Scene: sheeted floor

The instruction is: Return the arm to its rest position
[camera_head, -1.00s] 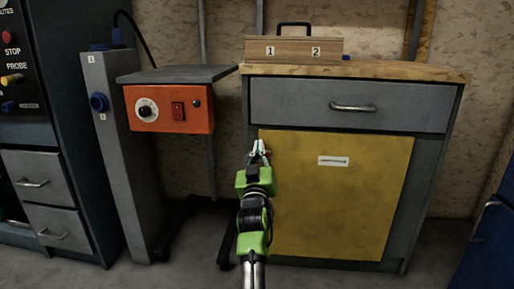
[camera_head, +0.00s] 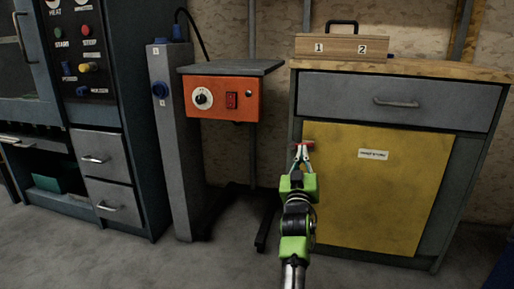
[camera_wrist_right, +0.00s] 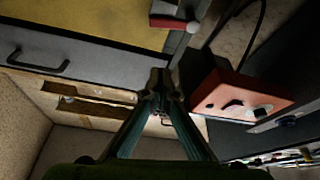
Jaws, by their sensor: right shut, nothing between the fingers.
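My right gripper (camera_head: 302,150) shows in the head view in front of the upper left of the yellow cabinet door (camera_head: 375,200). Its fingers are shut and empty. In the wrist view the fingertips (camera_wrist_right: 161,85) come together at the middle. A red handle (camera_head: 309,144) on the door shows just behind the fingertips in the head view; in the wrist view the red part (camera_wrist_right: 172,21) is near the top, apart from the fingers. My green and black right wrist rises from the bottom of the head view. My left gripper is not in view.
A grey drawer (camera_head: 397,103) sits above the yellow door, with a wooden box (camera_head: 343,46) on top. To the left are an orange control box (camera_head: 222,98), a grey post (camera_head: 176,150) and a dark machine cabinet (camera_head: 98,100). Some floor (camera_head: 120,255) at lower left is clear.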

